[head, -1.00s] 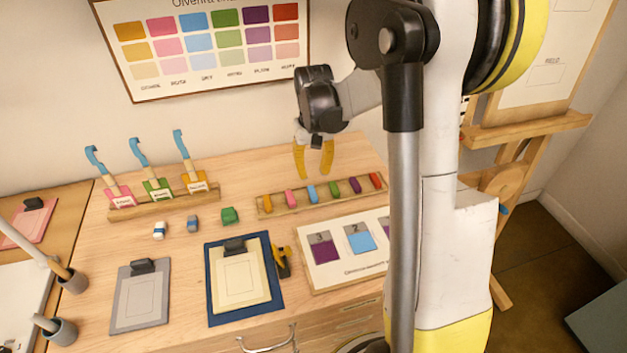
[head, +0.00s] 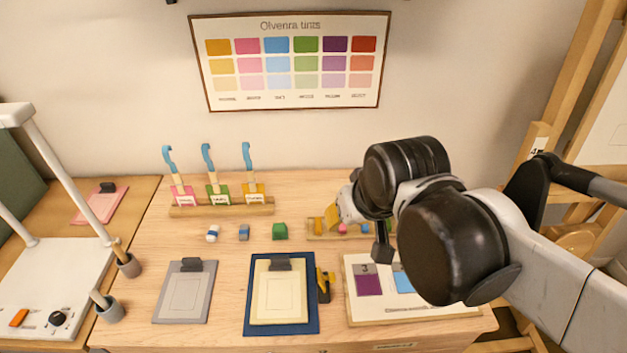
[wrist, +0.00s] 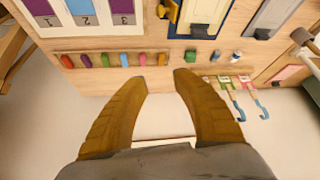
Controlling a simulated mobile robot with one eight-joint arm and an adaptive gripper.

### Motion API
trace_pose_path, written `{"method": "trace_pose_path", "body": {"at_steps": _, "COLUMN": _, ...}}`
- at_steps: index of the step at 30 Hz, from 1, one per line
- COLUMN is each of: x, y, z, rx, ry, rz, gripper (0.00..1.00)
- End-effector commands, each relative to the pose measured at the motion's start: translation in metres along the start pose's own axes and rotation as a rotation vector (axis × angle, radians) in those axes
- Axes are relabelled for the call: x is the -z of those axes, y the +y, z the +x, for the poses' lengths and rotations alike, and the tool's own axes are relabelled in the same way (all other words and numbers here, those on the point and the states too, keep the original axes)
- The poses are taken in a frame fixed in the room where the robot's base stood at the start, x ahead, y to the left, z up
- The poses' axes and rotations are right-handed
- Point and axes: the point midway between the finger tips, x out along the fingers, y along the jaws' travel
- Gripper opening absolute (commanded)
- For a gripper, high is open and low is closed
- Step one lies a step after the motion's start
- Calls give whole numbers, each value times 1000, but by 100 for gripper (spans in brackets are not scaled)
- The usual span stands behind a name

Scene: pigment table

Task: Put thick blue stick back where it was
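A blue stick (head: 365,229) lies in the wooden rack (head: 310,236) among sticks of other colours. The wrist view also shows the blue stick (wrist: 124,60), between a pink and a green one. In the head view my arm hides the rack's right part. My gripper (head: 333,214) is near the rack's left end. In the wrist view my gripper (wrist: 160,76) is open, with nothing between its yellow fingers. The fingertips point toward the table near the yellow stick (wrist: 162,59), apart from it as far as I can tell.
A green block (head: 280,231), a blue-grey block (head: 244,232) and a white-and-blue block (head: 212,233) stand left of the rack. Behind them is a holder (head: 180,211) with blue-handled tools. Clipboards and a numbered swatch board (head: 420,309) lie in front.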

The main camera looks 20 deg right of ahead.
Motion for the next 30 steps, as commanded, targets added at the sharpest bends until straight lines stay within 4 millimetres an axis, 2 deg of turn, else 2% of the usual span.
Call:
{"method": "trace_pose_path", "body": {"at_steps": 3, "x": -17, "y": -10, "z": -5, "rx": 15, "ry": 56, "rz": -22, "gripper": 33}}
{"method": "trace_pose_path", "body": {"at_steps": 7, "x": -25, "y": -14, "z": -7, "rx": 22, "ry": 87, "rz": -32, "gripper": 33}}
{"method": "trace_pose_path", "body": {"at_steps": 16, "x": -25, "y": -14, "z": -8, "rx": 24, "ry": 93, "rz": -34, "gripper": 33}}
{"method": "trace_pose_path", "body": {"at_steps": 22, "x": -37, "y": -14, "z": 12, "rx": 23, "ry": 92, "rz": -34, "gripper": 33}}
{"method": "trace_pose_path", "body": {"at_steps": 30, "x": -37, "y": -14, "z": 12, "rx": 23, "ry": 92, "rz": -34, "gripper": 33}}
